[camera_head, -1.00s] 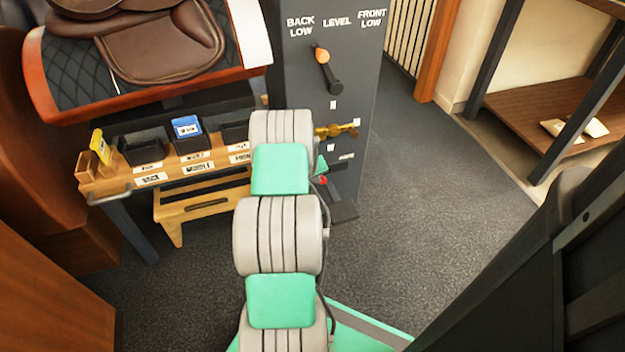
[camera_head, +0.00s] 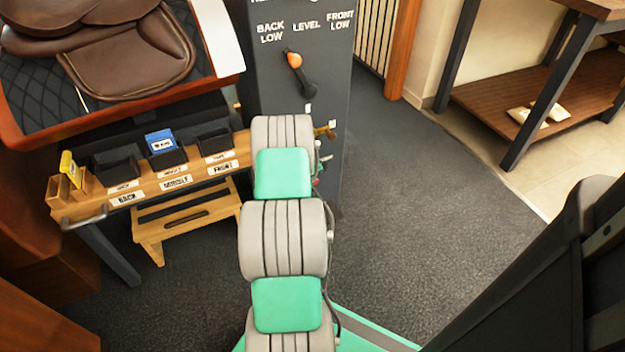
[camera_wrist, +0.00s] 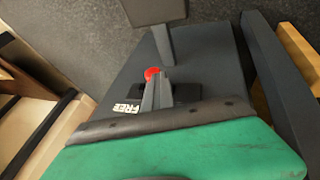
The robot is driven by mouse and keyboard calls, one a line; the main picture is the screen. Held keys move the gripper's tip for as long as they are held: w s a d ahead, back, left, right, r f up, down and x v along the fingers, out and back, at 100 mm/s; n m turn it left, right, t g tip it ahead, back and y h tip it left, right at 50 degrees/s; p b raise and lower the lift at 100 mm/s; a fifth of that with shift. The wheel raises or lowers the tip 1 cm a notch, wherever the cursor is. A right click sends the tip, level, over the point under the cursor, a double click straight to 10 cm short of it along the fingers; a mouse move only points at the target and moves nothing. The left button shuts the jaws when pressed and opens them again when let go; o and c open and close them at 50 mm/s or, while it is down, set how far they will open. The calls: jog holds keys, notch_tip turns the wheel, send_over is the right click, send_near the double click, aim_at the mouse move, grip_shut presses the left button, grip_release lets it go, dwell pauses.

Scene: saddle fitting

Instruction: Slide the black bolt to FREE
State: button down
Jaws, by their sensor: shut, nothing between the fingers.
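In the wrist view, the grey panel face (camera_wrist: 215,70) carries a black bolt plate (camera_wrist: 186,93) with a round red knob (camera_wrist: 152,74). A white FREE label (camera_wrist: 126,107) lies to the lower left of the knob. My gripper (camera_wrist: 155,80) is shut, with its grey fingers over the black plate and its tips at the red knob. I cannot tell whether they touch it. The fingers hide part of the bolt. In the head view my arm hides the gripper and most of the bolt area on the dark post (camera_head: 325,95).
The post also bears an orange-and-black lever (camera_head: 297,68) under BACK LOW, LEVEL and FRONT LOW, and a brass handle (camera_head: 325,131). A wooden tray rack (camera_head: 95,208) and a step stool (camera_head: 190,222) stand left. Carpet (camera_head: 410,190) is clear to the right.

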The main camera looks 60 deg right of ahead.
jog(key=w+a+p+v, duration=0.1)
jog(key=p+v, duration=0.5)
jog(key=v, duration=0.7)
jog(key=shift+w+a+f, duration=0.25)
jog(key=shift+w+f, duration=0.1)
jog(key=shift+w, duration=0.25)
jog(key=shift+r, duration=0.1)
